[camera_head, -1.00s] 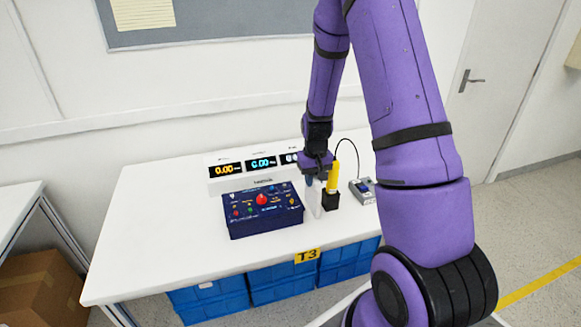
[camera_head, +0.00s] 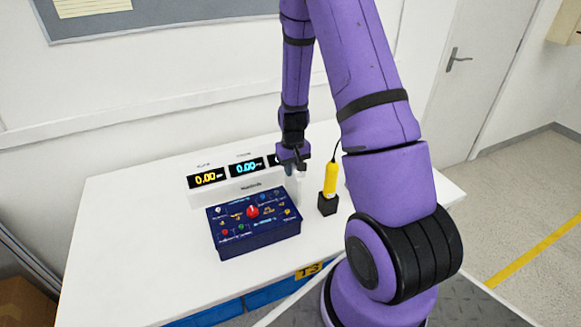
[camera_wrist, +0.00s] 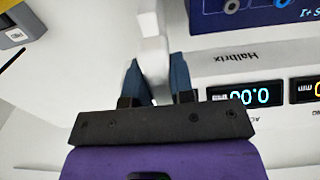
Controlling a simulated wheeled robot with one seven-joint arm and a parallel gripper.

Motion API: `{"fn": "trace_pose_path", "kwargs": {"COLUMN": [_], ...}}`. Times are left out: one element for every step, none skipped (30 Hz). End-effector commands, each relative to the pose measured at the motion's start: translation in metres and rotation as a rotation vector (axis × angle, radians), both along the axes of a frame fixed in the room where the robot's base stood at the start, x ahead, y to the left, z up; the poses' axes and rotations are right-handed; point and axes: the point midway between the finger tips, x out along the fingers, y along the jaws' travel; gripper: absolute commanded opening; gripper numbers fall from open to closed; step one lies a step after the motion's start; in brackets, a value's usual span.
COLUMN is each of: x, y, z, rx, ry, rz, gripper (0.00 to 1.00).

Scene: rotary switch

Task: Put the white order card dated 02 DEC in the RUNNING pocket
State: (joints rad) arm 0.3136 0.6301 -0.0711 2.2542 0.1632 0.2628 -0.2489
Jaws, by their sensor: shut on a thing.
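My gripper (camera_head: 292,165) is above the white bench, by the right back corner of the dark blue control box. In the wrist view its blue fingertips (camera_wrist: 157,78) are shut on a plain white piece (camera_wrist: 153,45), narrow between the fingers and running out past them. No print on it can be read, so I cannot tell whether it is the order card. No date and no pocket marked RUNNING can be made out in either current view.
The blue control box (camera_head: 253,240) has a red knob (camera_head: 252,211). Behind it stands a white display unit (camera_head: 235,190), close to my gripper. A yellow tool (camera_head: 330,180) stands in a black holder (camera_head: 328,204) to the right. The bench (camera_head: 120,235) is clear at left.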

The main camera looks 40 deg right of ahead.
Motion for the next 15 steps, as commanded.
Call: {"fn": "trace_pose_path", "kwargs": {"x": [-0.0019, -0.002, -0.002, -0.0019, -0.0018, -0.0017, -0.0017, -0.0017, -0.0017, -0.0018, -0.0018, -0.0019, -0.0019, -0.0019, -0.0018], "y": [0.0003, 0.0003, 0.0004, 0.0003, 0.0003, 0.0003, 0.0003, 0.0003, 0.0003, 0.0003, 0.0003, 0.0003, 0.0003, 0.0003, 0.0003], "z": [-0.0055, -0.0069, -0.0075, -0.0074, -0.0071, -0.007, -0.007, -0.007, -0.0072, -0.0076, -0.0083, -0.0095, -0.0103, -0.0099, -0.0097], "rx": [0.001, 0.0, 0.0, -0.001, -0.001, -0.001, -0.001, -0.001, -0.001, 0.0, 0.0, 0.0, 0.0, 0.0, 0.0], "ry": [0.002, 0.0, -0.001, -0.002, -0.002, -0.002, -0.002, -0.002, -0.002, -0.001, -0.001, -0.001, 0.0, -0.001, -0.001], "rz": [-0.001, -0.001, -0.001, 0.0, 0.0, 0.0, 0.0, 0.0, 0.0, 0.0, 0.0, 0.0, 0.0, 0.0, 0.0], "gripper": [0.0, 0.0, 0.0, 0.0, 0.0, 0.0, 0.0, 0.0, 0.0, 0.0, 0.0, 0.0, 0.0, 0.29, 0.39]}}
